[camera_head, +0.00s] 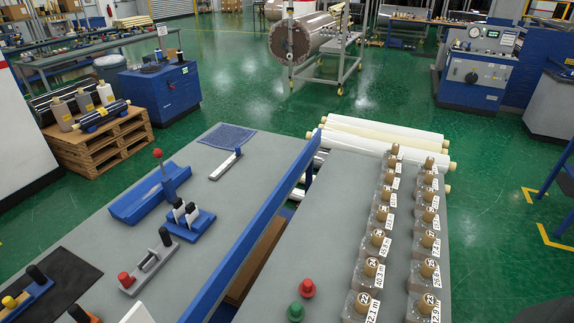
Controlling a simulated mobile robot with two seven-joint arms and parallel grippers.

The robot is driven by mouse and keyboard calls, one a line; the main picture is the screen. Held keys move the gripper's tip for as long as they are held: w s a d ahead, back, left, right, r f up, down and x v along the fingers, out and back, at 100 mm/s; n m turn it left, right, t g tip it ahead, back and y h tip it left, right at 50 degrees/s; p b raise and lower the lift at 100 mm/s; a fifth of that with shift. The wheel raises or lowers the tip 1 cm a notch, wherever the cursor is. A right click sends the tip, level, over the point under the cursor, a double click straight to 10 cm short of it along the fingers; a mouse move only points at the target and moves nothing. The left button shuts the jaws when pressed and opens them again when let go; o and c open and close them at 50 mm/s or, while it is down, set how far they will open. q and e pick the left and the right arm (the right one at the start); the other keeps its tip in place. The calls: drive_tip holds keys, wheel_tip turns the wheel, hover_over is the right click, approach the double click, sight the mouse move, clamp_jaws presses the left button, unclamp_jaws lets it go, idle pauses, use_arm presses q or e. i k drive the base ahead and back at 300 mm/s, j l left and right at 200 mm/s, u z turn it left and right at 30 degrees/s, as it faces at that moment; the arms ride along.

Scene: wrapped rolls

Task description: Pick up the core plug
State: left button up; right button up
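Two small plug-like pieces with round knobs stand on the grey table (270,280) at the bottom centre. One is a red plug (307,288); the other, a green plug (295,311), stands just in front of it. Both are upright, apart and uncovered. I cannot tell which one is the core plug. Two rows of wrapped rolls (366,273) with tan tops and white length labels stand to the right of the plugs. Neither of my grippers is in view.
A raised blue rail (262,228) runs along the table's left side. Left of it, another grey bench (200,255) holds a blue tray (140,205) and several hand tools. Long cream rolls (385,130) lie beyond the table. The tabletop behind the plugs is clear.

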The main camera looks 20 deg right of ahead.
sight(307, 289)
drive_tip(key=z, duration=0.7)
drive_tip(key=k+j+u, duration=0.3)
drive_tip(key=k, duration=0.15)
